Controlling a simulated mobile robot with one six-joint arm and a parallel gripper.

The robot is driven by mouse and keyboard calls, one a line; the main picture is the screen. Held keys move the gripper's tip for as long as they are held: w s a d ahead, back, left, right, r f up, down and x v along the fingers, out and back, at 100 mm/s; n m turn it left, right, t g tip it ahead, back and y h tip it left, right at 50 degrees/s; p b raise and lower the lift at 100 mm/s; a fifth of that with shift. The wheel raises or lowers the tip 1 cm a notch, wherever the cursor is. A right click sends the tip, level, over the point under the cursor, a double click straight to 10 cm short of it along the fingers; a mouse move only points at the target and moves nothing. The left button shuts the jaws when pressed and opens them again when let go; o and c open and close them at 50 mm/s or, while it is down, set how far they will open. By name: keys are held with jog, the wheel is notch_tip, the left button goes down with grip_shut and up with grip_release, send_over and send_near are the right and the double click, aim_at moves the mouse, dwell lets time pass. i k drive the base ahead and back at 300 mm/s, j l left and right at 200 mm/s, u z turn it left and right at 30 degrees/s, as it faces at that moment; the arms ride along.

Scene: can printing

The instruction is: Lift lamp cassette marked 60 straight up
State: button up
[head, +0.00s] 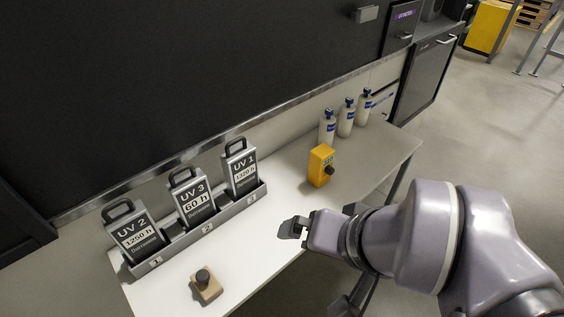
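The lamp cassette marked UV 3 and 60 h (193,206) stands in the middle slot, numbered 2, of a grey rack (262,188) on the white table. It is dark with a pale label and a black loop handle on top, and its lower end is hidden in the rack. My gripper (290,228) is over the table to the right of the rack, apart from the cassette. It is seen from the side and its finger gap is not clear.
Cassettes UV 2, 1250 h (136,240), and UV 1, 1320 h (240,172), flank it in slots 1 and 3. A tan block with a black knob (206,286) lies in front. A yellow box (320,166) and three bottles (346,118) stand right. A dark machine panel (150,80) rises behind.

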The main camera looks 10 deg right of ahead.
aim_at(190, 194)
jog(key=k+u, duration=0.1)
jog(key=u, duration=0.65)
jog(key=k+j+u, duration=0.1)
jog(key=u, duration=0.25)
